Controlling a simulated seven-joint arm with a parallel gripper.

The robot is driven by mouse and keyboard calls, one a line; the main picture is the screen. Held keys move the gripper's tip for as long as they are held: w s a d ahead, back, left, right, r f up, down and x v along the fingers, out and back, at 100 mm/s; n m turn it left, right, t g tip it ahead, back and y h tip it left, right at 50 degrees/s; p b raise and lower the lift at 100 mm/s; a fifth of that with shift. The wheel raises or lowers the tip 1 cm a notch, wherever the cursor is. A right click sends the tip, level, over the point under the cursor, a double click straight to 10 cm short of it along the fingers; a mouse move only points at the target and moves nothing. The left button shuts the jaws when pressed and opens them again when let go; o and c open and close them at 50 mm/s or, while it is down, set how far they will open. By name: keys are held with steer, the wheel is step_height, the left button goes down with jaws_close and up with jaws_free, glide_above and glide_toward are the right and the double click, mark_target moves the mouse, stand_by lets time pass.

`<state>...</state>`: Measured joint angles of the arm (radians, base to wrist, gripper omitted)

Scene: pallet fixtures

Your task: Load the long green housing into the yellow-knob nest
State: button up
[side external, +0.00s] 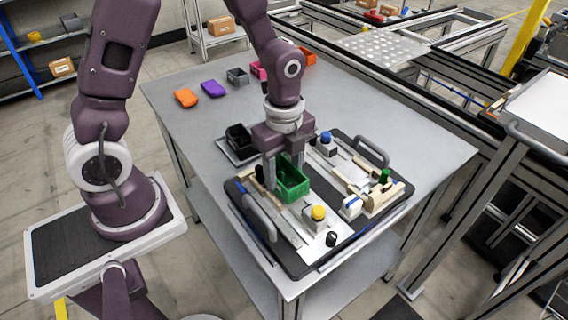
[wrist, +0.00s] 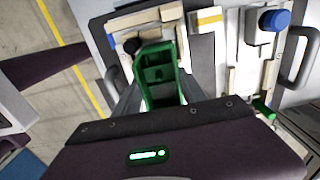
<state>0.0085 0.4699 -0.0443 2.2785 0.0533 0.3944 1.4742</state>
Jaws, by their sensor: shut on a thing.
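My gripper (side external: 277,172) is shut on the long green housing (side external: 293,187), an open-topped green box. It is over the near-left part of the dark pallet, behind the yellow knob (side external: 318,212). Whether the housing's underside touches the pallet is hidden. In the wrist view the housing (wrist: 160,72) shows between the fingers, lengthwise up the picture, close to pale blocks and a black knob (wrist: 131,45). The yellow knob stands on a grey block beside a light plate in the side view; I cannot make it out in the wrist view.
The pallet also carries a blue knob (side external: 326,137), a green knob (side external: 384,176), a white block (side external: 351,206) and two grey handles (side external: 372,151). A black housing (side external: 239,138) sits left of the pallet.

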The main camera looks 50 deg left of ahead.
steer(key=shift+f, duration=0.3)
steer(key=shift+f, duration=0.7)
steer(key=o, duration=1.6)
steer(key=shift+c, duration=0.2)
step_height(320, 180, up, 7)
steer(key=shift+f, duration=0.15)
steer(key=shift+r, duration=0.45)
steer(key=s+a+r+n+t, duration=0.1)
steer(key=s+r+n+t, duration=0.4)
steer(key=s+r+n, duration=0.9)
steer(key=n, duration=0.4)
steer(key=shift+s+a+r+t, duration=0.15)
steer(key=shift+s+r+t, duration=0.05)
steer(key=shift+r+t, duration=0.1)
